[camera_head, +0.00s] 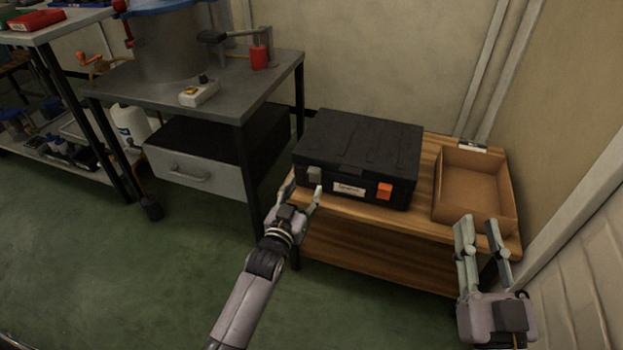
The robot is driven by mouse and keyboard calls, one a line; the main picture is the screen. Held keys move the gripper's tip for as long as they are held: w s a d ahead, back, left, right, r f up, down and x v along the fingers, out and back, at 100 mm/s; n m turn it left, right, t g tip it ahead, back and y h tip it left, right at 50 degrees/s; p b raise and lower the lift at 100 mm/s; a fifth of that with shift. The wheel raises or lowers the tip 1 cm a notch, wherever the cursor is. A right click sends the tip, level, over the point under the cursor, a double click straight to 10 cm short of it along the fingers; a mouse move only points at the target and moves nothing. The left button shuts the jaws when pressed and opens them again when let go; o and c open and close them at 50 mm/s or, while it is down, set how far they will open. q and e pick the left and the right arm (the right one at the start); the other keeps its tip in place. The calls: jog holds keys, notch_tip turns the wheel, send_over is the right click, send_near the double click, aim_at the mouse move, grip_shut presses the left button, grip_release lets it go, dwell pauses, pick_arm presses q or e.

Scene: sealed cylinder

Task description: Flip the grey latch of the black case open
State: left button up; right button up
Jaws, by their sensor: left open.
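The black case (360,145) sits closed on a wooden table. Its front face carries a grey latch (315,174) on the left, a white label in the middle and an orange latch (384,191) on the right. My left gripper (304,191) is open just in front of and below the grey latch, with its fingers to either side of it in the picture. I cannot tell whether it touches the case. My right gripper (482,236) is open and empty, in front of the cardboard box at the right.
The wooden table (350,215) also holds an open, empty cardboard box (474,188) right of the case. A grey workbench (215,100) with a drawer stands to the left, bearing a red-handled tool and a small switch box (199,92). Walls close off the back and right.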

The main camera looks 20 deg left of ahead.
aim_at(312, 173)
pick_arm(q)
jog(key=w+b, duration=0.1)
jog(key=w, duration=0.5)
jog(key=shift+d+b, duration=0.1)
jog(key=shift+b, duration=0.3)
jog(key=shift+w, duration=0.2)
pick_arm(e)
jog(key=s+r+t+y, duration=0.2)
jog(key=s+r+t, duration=0.3)
jog(key=r, duration=0.2)
jog(key=shift+s+d+r+t, duration=0.15)
jog(key=shift+r+t, duration=0.15)
jog(key=shift+r, duration=0.1)
pick_arm(q)
jog(key=shift+c, duration=0.5)
grip_shut()
